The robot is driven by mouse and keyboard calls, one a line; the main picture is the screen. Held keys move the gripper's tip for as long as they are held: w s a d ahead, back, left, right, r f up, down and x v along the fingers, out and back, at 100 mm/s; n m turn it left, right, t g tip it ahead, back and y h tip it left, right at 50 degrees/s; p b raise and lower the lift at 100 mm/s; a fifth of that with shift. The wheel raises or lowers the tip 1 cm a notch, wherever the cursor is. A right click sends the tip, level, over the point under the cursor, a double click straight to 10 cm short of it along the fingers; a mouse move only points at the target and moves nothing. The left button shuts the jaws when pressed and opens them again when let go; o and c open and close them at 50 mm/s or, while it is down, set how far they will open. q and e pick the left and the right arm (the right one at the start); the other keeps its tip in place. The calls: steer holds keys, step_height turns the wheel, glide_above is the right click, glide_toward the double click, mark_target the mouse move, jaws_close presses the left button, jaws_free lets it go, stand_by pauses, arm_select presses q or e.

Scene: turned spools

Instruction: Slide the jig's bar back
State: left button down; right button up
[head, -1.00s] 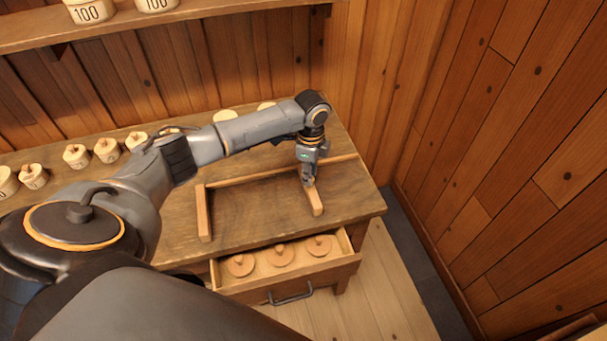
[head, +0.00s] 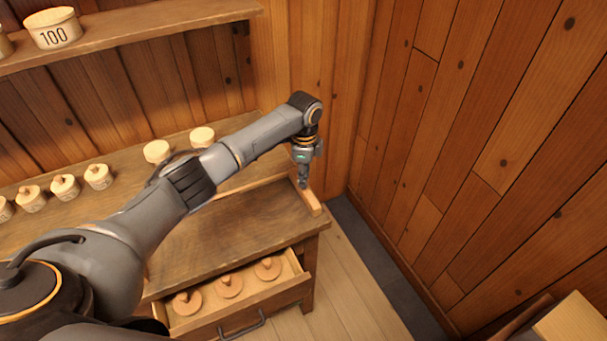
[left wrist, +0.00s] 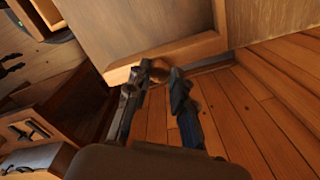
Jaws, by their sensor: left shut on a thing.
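The jig's bar (head: 313,204) is a short light wooden piece at the right end of the bench top, close to its right edge. The jig's long back rail (head: 258,185) runs left from it; my arm hides much of the jig's left part. My left gripper (head: 303,184) stands over the bar, pointing down. In the left wrist view its fingers (left wrist: 163,82) are closed around a rounded brown knob (left wrist: 172,75) at the bar (left wrist: 208,45). My right gripper is not in view.
An open drawer (head: 283,297) at the bench front holds three round lidded pieces. Several pale spools (head: 65,187) and two pale round blocks (head: 157,152) stand along the bench's back. A shelf (head: 150,26) with tubs hangs above. A plank wall (head: 480,120) rises at right.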

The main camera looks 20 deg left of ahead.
arm_select(q)
steer(key=shift+w+d+r, duration=0.15)
steer(key=shift+d, duration=0.05)
steer(key=c, duration=1.5)
jaws_free()
steer(key=o, duration=0.4)
steer(key=shift+w, duration=0.1)
steer(key=shift+c, duration=0.2)
step_height(320, 180, up, 12)
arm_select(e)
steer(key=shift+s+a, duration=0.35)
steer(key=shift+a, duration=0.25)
